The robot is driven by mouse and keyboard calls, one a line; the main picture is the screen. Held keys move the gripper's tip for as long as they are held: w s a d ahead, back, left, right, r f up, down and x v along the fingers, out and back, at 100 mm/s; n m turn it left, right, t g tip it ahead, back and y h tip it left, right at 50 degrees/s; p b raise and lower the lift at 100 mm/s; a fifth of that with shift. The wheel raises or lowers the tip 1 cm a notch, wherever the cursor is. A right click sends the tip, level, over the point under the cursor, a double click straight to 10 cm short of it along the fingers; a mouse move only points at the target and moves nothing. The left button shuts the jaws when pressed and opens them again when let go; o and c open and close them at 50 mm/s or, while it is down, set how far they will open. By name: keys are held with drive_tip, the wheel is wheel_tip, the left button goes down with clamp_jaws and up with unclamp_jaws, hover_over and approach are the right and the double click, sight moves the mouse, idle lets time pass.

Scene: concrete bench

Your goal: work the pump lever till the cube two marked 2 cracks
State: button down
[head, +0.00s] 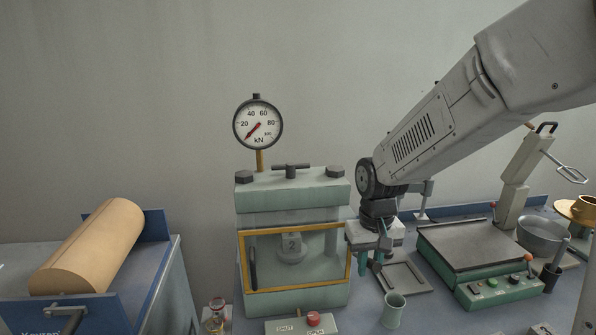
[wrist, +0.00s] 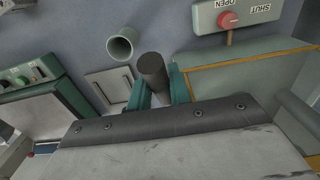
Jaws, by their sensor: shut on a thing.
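In the wrist view my gripper (wrist: 163,88) is shut on a dark round grip, which I take to be the end of the pump lever (wrist: 152,68). The rest of the lever is hidden. The dial gauge (head: 258,123) on top has its red needle at the low end, near zero.
A red release knob (head: 313,318) on a box marked OPEN and SHUT stands before the press. A green cup (head: 393,310) and a flat grey tray (head: 405,278) are near my gripper.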

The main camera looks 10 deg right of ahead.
idle(0.4)
drive_tip(key=shift+s+f, duration=0.45)
drive_tip(key=shift+f, duration=1.25)
drive_tip(key=shift+s+f, duration=0.5)
drive_tip(key=shift+f, duration=1.15)
drive_tip(key=shift+s+f, duration=0.45)
drive_tip(key=shift+f, duration=1.25)
drive_tip(key=shift+w+r, duration=0.45)
drive_tip(key=shift+r, duration=1.1)
drive_tip(key=shift+w+r, duration=0.45)
drive_tip(key=shift+r, duration=1.1)
drive_tip(key=shift+w+r, duration=0.45)
drive_tip(key=shift+r, duration=1.1)
